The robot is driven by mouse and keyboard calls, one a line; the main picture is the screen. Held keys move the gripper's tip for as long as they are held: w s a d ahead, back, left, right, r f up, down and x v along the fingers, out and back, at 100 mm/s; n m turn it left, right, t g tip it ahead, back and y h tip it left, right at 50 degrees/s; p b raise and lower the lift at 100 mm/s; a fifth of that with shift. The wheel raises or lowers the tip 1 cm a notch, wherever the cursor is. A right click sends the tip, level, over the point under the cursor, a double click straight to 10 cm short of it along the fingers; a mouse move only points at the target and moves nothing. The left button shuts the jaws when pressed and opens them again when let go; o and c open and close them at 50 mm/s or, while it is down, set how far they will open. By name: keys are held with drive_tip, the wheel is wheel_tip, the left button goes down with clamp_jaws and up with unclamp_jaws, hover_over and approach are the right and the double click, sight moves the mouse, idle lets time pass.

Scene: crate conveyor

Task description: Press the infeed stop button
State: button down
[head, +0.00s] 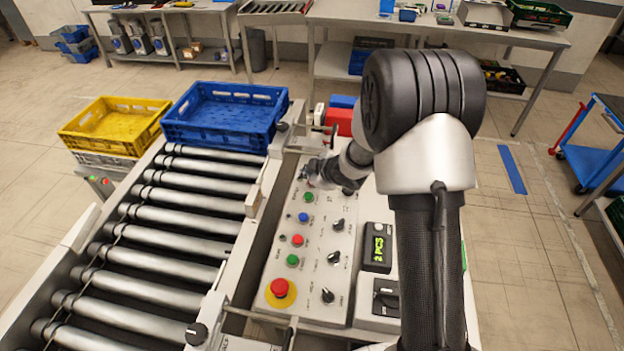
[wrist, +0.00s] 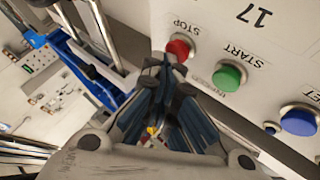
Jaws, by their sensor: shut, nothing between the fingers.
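The infeed stop button (wrist: 179,47) is a red round button labelled STOP on the pale panel in the wrist view. My gripper (wrist: 170,76) is shut and empty. Its fingertips overlap the button's lower edge in that view; I cannot tell whether they touch it. In the head view my gripper (head: 308,174) is over the far end of the control panel (head: 327,210) and hides most or all of that button. The green START button (wrist: 229,75) sits beside it, with INFEED printed between them. It also shows in the head view (head: 308,197).
A blue button (head: 303,217), a second red button (head: 298,240), another green button (head: 292,260) and an emergency stop (head: 280,287) line the panel. Dark knobs (head: 335,257) stand to their right. A blue crate (head: 222,117) sits at the roller conveyor's far end, beside a yellow crate (head: 113,124).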

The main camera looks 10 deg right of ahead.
drive_tip(key=shift+r+p, duration=0.4)
drive_tip(key=shift+r, duration=0.2)
wheel_tip(320, 180, up, 5)
drive_tip(key=p, duration=0.5)
drive_tip(key=shift+r, duration=0.1)
idle(0.5)
